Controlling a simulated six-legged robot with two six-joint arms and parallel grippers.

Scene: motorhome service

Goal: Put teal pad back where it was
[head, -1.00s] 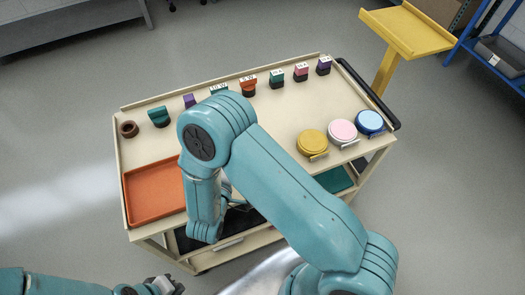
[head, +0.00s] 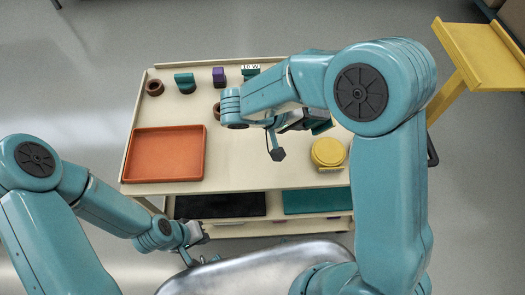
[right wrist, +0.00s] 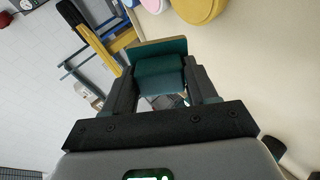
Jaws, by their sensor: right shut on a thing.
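My right gripper (right wrist: 162,88) is shut on a teal pad (right wrist: 160,70), a block with a flat teal plate at its far end. In the head view the held teal pad (head: 322,127) shows partly behind my right arm, above the cart top; the gap beneath it cannot be judged. My left gripper (head: 194,236) is in front of the cart, low and away from the objects; its fingers are too small to read. Another teal piece (head: 185,83) stands at the back left of the cart top (head: 165,108).
An orange tray (head: 165,155) lies at the cart's left. A brown ring (head: 154,88), a purple piece (head: 219,77) and a labelled piece (head: 250,71) stand along the back. A yellow round container (head: 328,152) is at right. Black and teal mats (head: 312,202) lie on the lower shelf.

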